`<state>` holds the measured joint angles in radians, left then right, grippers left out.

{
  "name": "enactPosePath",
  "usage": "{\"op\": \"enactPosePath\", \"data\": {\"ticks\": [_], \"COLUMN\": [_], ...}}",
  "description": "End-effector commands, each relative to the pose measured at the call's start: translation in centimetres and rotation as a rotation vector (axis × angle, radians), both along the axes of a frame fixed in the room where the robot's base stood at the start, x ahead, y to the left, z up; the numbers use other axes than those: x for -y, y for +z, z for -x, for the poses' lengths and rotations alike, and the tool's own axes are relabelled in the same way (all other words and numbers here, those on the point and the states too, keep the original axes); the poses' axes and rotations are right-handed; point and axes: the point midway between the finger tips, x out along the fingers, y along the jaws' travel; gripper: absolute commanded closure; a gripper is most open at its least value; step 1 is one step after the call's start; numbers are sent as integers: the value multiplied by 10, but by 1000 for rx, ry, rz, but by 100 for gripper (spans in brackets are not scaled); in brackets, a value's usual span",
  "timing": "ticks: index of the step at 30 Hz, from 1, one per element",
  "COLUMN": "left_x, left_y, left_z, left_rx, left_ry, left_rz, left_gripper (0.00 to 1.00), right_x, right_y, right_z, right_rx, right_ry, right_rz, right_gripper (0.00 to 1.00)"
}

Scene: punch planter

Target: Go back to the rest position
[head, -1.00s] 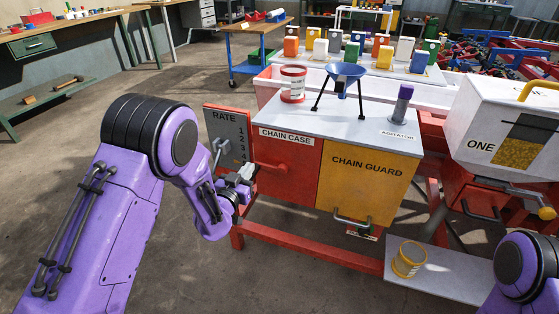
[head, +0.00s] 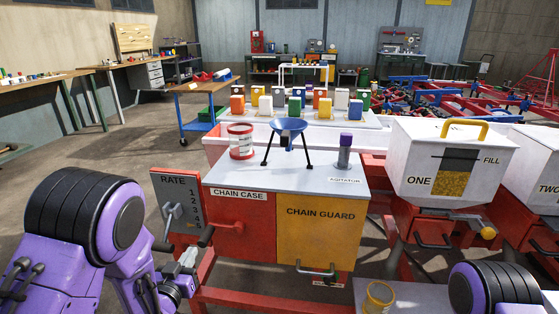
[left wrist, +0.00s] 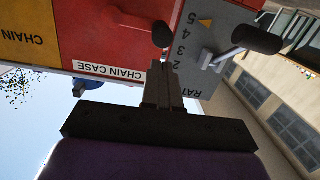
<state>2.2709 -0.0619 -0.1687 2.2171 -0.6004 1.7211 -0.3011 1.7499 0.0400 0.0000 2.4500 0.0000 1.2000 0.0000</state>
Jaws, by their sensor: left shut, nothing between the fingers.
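My left gripper (head: 186,262) is in front of the red machine, just below the grey RATE plate (head: 180,185). It is shut and empty; its closed fingers (left wrist: 163,85) also show in the left wrist view. In that view the RATE plate (left wrist: 212,65) and its lever (left wrist: 250,38) lie beyond the fingertips.
The machine carries a red CHAIN CASE (head: 240,236), a yellow CHAIN GUARD (head: 322,240), a blue funnel (head: 288,125) and a red-and-white can (head: 241,142). A white hopper marked ONE (head: 415,150) stands right. A yellow can (head: 380,296) sits low right. Open floor (head: 120,150) lies left.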

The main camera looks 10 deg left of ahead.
Motion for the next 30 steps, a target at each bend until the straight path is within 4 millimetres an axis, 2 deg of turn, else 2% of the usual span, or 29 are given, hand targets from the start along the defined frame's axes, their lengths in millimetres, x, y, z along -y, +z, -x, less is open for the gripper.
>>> {"op": "enactPosePath", "data": {"ticks": [2, 3, 5, 6, 9, 12, 19, 20, 21, 27, 30], "left_x": [-9, -13, -16, -17, -18, -17, -8, -9, -9, -9, -9], "left_y": [-47, -75, -115, -137, -180, -209, -251, -223, -207, -147, -125], "left_z": [29, 50, 86, 111, 170, 225, 340, 333, 330, 330, 329], "left_rx": [-179, -278, -423, -510, -697, -847, -1123, -1106, -1101, -1099, -1098], "left_ry": [101, 155, 234, 283, 385, 465, 561, 557, 556, 555, 554], "left_rz": [68, 102, 146, 170, 209, 227, 215, 217, 218, 218, 218], "left_gripper": [100, 100, 100, 100, 100, 100, 100, 100, 100, 100, 100], "right_x": [0, 0, 0, 0, 0, 0, 0, 0, 0, 0, 0], "right_y": [0, 0, 0, 0, 0, 0, 0, 25, 41, 102, 123], "right_z": [0, 0, 0, 0, 0, 0, 0, 0, 0, 0, 0], "right_rx": [0, 0, 0, 0, 0, 0, 0, -1, -1, 0, 0], "right_ry": [0, 0, 0, 0, 0, 0, 0, 0, 0, 0, 0], "right_rz": [0, 0, 0, 0, 0, 0, 0, -1, -1, 0, 0], "right_gripper": [57, 57, 57, 57, 57, 57, 57, 57, 57, 57, 57]}}
